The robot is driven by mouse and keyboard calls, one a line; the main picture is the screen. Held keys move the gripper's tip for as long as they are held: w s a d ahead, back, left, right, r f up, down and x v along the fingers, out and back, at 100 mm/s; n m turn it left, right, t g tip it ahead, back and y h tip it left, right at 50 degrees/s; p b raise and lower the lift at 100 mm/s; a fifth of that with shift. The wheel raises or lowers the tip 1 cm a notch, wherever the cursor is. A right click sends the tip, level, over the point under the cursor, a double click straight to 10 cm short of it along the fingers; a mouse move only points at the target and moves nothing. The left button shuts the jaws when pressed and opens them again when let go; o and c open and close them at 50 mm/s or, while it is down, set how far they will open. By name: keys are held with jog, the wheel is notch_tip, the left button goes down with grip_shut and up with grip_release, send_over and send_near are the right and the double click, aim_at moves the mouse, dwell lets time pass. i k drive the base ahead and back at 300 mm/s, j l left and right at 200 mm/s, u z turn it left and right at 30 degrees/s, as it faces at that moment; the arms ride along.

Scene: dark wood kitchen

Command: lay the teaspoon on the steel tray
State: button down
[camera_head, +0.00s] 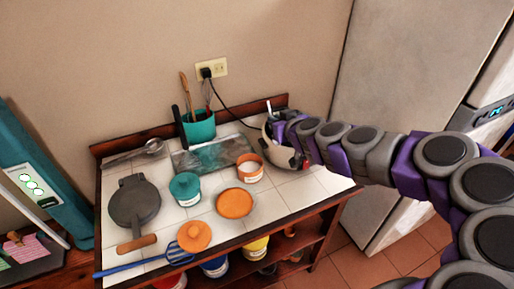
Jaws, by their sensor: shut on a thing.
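The steel tray (212,157) is a shiny grey rectangle lying flat on the white tiled worktop, towards the back. My gripper (278,131) is at the back right of the worktop, to the right of the tray and apart from it. It overlaps a cream and black rounded object, perhaps a kettle, so its fingertips are hard to make out. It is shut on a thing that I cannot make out. I cannot clearly pick out the teaspoon. A long steel ladle or spoon (153,146) lies at the back left, left of the tray.
A teal utensil pot (198,127) stands behind the tray. A teal jar (185,189) and an orange-rimmed pot (250,168) stand in front. A dark pan (134,203), orange discs (235,203) and a blue utensil (145,264) lie nearer. A black cord (235,115) hangs from the outlet.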

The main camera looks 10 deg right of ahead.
aim_at(221, 149)
jog(key=j+z, duration=0.4)
jog(key=k+j+z, duration=0.1)
jog(key=z, duration=0.25)
jog(key=k+j+z, duration=0.15)
jog(key=j+z, duration=0.25)
jog(key=k+j+z, duration=0.1)
jog(key=z, duration=0.3)
jog(key=k+j+z, duration=0.1)
jog(key=k+j, duration=0.5)
